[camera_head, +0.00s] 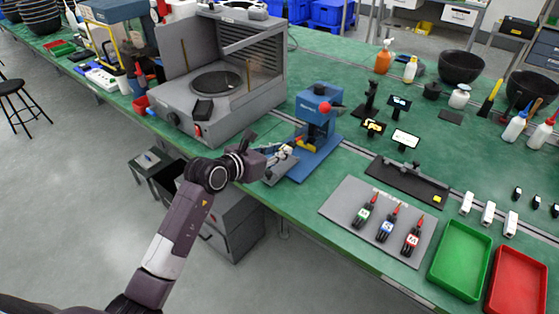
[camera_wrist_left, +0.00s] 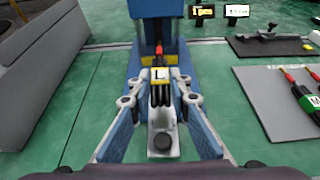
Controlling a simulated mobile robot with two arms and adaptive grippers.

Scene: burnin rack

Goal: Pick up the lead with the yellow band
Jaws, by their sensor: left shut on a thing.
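The lead with the yellow band (camera_wrist_left: 160,75) is black with a red tip, and its band carries an "L". My left gripper (camera_wrist_left: 160,92) is shut on it, with a finger on each side, and the red tip points toward the blue press (camera_wrist_left: 160,9). In the head view my left gripper (camera_head: 284,156) is at the front of the blue press (camera_head: 319,128). The lead is small and partly hidden there. I cannot tell whether it touches the press base. My right gripper is not in view.
A grey mat (camera_head: 345,195) to the right holds leads with green (camera_head: 363,214), blue (camera_head: 386,227) and red (camera_head: 411,239) bands. A green tray (camera_head: 431,269) and a red tray (camera_head: 491,290) stand beyond. A large grey machine (camera_head: 250,105) stands left of the press.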

